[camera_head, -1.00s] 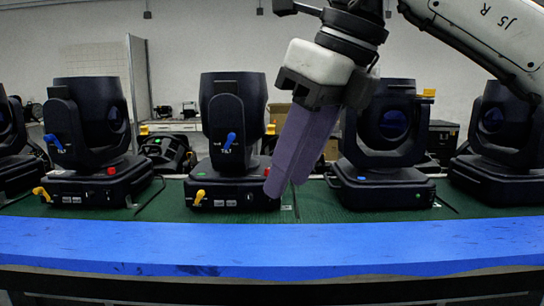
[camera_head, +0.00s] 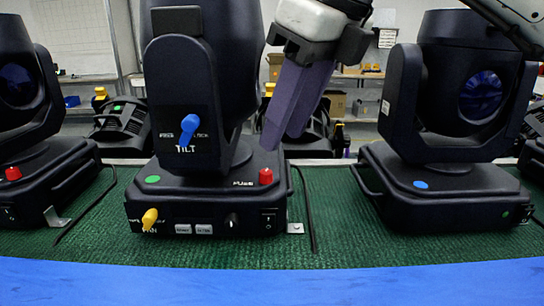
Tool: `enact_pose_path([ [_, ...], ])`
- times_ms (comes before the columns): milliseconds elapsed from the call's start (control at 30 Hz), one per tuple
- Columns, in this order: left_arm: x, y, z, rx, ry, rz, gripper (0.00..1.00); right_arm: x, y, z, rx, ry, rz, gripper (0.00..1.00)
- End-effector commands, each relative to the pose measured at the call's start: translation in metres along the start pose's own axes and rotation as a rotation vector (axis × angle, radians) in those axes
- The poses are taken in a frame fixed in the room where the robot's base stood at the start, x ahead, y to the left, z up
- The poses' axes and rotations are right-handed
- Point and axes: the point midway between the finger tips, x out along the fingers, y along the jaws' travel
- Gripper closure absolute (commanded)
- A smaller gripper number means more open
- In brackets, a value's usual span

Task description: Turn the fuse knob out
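The red fuse knob (camera_head: 266,176) stands on the top right of the base of the middle moving-head light (camera_head: 205,205), beside the white FUSE label (camera_head: 244,183). My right gripper (camera_head: 281,141) comes down from the upper right with long purple fingers. Its tips appear above the fuse knob in the picture, with a visible gap between them and the knob. The fingers overlap from this angle, so their opening is unclear. Nothing shows held in them. My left gripper is out of view.
The same light has a blue tilt knob (camera_head: 190,125) and a yellow pan knob (camera_head: 149,219). Other lights stand at left (camera_head: 40,175) and right (camera_head: 440,185) on the green mat (camera_head: 335,235). A blue edge (camera_head: 330,285) runs along the front.

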Motion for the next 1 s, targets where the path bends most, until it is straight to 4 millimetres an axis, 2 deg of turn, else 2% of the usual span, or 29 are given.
enact_pose_path([
  [33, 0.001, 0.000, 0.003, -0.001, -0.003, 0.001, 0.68, 0.013, 0.000, -0.001, -0.001, 0.004, 0.001, 0.65],
  [100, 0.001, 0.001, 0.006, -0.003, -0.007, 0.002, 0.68, 0.026, 0.000, -0.001, 0.000, 0.002, 0.001, 0.65],
  [300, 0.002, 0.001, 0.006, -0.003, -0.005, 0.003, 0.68, 0.056, 0.000, 0.000, 0.000, 0.001, 0.000, 0.65],
  [500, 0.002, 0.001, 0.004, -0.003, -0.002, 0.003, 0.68, 0.069, 0.000, 0.000, 0.001, 0.000, 0.000, 0.65],
  [767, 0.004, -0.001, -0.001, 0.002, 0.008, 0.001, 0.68, 0.069, 0.000, 0.000, 0.000, -0.001, 0.000, 0.65],
  [967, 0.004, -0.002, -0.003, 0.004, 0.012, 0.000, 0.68, 0.069, 0.000, 0.000, 0.000, -0.001, 0.000, 0.99],
  [1000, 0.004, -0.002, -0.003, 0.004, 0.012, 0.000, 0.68, 0.069, 0.000, 0.000, 0.000, -0.001, 0.000, 1.00],
])
